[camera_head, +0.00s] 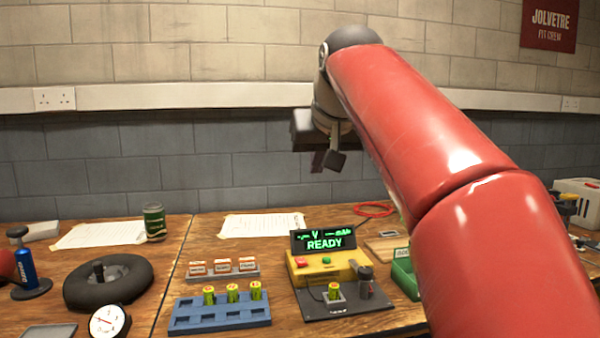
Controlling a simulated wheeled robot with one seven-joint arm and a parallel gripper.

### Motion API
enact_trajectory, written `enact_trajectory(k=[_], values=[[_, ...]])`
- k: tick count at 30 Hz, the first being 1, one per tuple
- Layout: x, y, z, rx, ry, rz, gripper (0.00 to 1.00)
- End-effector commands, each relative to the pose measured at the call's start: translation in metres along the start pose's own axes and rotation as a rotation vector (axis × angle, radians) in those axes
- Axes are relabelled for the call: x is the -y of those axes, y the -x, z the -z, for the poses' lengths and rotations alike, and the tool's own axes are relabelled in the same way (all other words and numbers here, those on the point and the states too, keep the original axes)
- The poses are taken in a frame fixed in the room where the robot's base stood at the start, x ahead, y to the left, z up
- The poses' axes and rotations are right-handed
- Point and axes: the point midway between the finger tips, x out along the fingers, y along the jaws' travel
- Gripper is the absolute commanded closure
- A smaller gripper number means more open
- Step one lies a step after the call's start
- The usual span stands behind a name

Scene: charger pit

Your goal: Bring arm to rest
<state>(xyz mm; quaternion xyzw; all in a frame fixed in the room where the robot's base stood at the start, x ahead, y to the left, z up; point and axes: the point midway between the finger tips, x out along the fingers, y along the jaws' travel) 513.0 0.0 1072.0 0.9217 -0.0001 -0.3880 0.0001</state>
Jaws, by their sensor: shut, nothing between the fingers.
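My red arm reaches in from the lower right and bends at a grey joint near the top middle. My gripper (327,162) hangs in the air in front of the grey wall, well above and behind the bench. It is shut and holds nothing that I can see; my arm hides part of it. Below it stands a yellow charger (318,270) with a red and a green button. Its display (324,240) shows "READY" in green. A green-yellow battery (334,291) stands upright in the holder in front of it.
A blue tray (190,326) holds three upright batteries in its back row. Behind it is a grey rack (245,275) with three labelled blocks. A tyre (130,275), a gauge (108,321) and a green can (154,220) are left. A green bin (404,275) is partly behind my arm.

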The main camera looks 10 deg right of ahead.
Motion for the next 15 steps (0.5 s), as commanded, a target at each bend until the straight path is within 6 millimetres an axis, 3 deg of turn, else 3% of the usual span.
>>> enact_trajectory(k=[5,11,15], values=[[0.0,-0.004,-0.044,0.041,0.0,0.0,1.0],[0.0,-0.021,-0.144,0.117,0.0,0.0,1.0],[0.0,-0.038,-0.227,0.172,0.0,0.0,1.0]])
